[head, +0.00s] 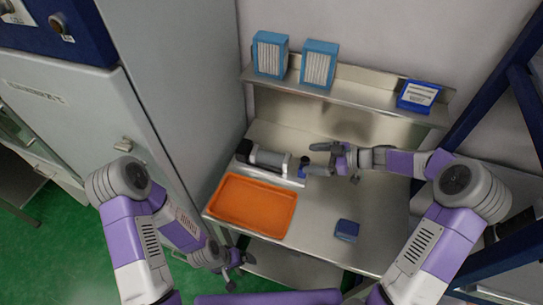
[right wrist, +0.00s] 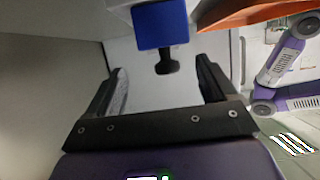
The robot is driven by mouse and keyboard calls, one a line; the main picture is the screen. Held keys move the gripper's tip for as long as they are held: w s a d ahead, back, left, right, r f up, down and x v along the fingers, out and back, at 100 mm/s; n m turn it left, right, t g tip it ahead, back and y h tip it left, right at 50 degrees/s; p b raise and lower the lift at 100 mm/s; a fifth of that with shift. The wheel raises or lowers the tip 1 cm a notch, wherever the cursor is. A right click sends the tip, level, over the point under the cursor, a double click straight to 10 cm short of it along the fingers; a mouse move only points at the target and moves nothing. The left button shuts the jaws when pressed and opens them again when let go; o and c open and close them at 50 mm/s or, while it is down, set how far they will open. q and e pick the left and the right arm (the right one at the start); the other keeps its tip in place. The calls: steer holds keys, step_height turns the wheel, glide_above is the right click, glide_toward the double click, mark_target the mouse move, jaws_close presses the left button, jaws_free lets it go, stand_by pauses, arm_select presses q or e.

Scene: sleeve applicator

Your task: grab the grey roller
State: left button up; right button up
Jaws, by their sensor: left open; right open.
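The grey roller (head: 268,158) appears to be the grey cylinder with a black end, lying on a pale base on the table in the head view. A blue part (head: 304,162) is at its right end. My right gripper (head: 319,159) is open just right of this end, pointing left. In the right wrist view a blue block (right wrist: 160,25) with a short black stem (right wrist: 167,62) is ahead, between the open fingers (right wrist: 160,88); contact is not visible. The grey cylinder is not clear there. My left gripper (head: 238,272) is open and empty, low by the table's front left corner.
An orange tray (head: 252,206) lies in front of the roller. A small blue box (head: 346,230) is at the front right. A shelf (head: 375,116) behind holds blue boxes (head: 319,64). A grey cabinet (head: 180,80) stands left. The table centre is clear.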

steer(key=x, duration=0.6)
steer(key=shift+s+a, duration=0.15)
steer(key=shift+a, duration=0.15)
steer(key=shift+c, duration=0.4)
steer(key=c, duration=1.4)
steer(key=shift+o, duration=0.2)
steer(key=shift+r, duration=0.1)
